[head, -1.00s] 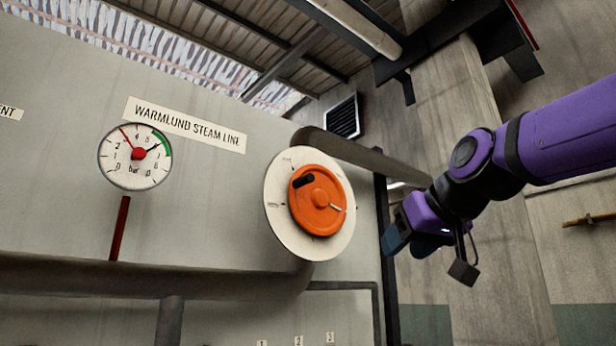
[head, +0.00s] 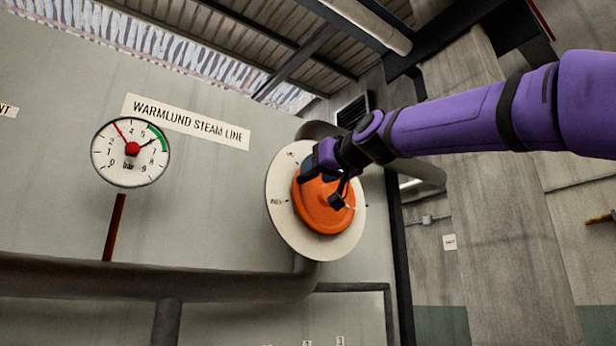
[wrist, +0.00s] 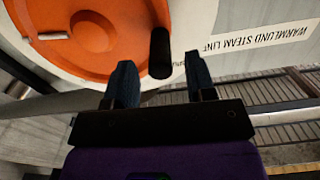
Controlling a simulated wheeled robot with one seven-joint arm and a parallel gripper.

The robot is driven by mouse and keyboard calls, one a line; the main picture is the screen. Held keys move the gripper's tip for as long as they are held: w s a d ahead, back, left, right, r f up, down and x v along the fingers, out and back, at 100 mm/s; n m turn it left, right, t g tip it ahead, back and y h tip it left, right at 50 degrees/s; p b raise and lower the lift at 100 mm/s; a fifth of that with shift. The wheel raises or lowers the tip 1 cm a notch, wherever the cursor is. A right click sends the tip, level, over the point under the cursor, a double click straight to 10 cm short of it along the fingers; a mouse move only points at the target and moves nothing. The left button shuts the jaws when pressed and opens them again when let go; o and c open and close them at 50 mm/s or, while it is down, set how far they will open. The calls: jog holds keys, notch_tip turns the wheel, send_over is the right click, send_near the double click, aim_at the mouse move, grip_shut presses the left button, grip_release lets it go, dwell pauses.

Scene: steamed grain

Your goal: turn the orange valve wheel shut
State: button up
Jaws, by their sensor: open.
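The orange valve wheel (head: 322,214) sits on a round white plate (head: 283,222) on the grey wall panel. My gripper (head: 313,172) is at the wheel's upper left part and hides it there. In the wrist view the wheel (wrist: 120,18) fills the upper left. Its black handle (wrist: 160,52) stands out near its rim. The two blue fingers of my gripper (wrist: 160,64) are open, one to each side of the handle's line. The handle's end shows between the fingertips, with gaps on both sides.
A round pressure gauge (head: 131,152) with a red needle and a green band is left of the wheel. A sign (head: 187,121) reads "WARMLUND STEAM LINE". A thick pipe (head: 130,279) runs below the wheel. The panel between gauge and plate is clear.

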jog(key=shift+x, duration=2)
grip_shut()
